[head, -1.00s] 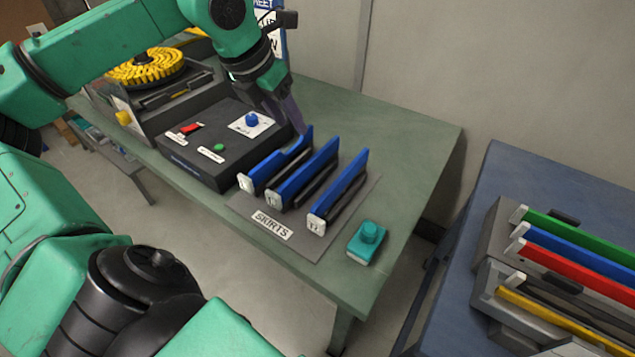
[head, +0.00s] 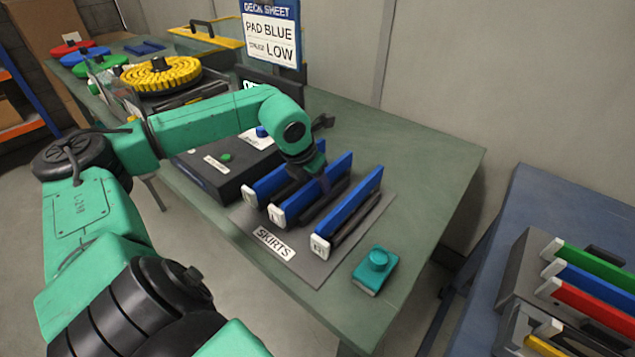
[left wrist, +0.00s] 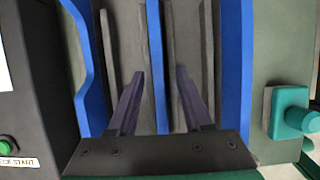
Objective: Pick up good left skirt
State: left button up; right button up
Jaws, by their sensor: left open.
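Three blue skirts with white end tabs stand in a row on the grey skirts mat (head: 295,268). The left skirt (head: 268,186) has a bent, wavy edge in the left wrist view (left wrist: 87,75). The middle skirt (head: 338,168) and the right skirt (head: 352,205) look straight. The tab marks are too small to read surely. My left gripper (head: 325,183) is open and low over the middle skirt. In the left wrist view its fingers (left wrist: 160,75) stand on either side of the middle skirt (left wrist: 157,60), apart from it. My right gripper is out of view.
A black control box (head: 215,172) stands left of the mat, and a teal block with a knob (head: 376,268) stands right. A deck sheet (head: 271,38) reads PAD BLUE and LOW. A blue table (head: 500,210) at right holds coloured strips. The green table's far right is clear.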

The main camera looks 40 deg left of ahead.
pick_arm(q)
jog(key=shift+w+f, duration=0.25)
jog(key=shift+f, duration=0.25)
jog(key=shift+s+r, duration=0.1)
grip_shut()
dwell(0.9)
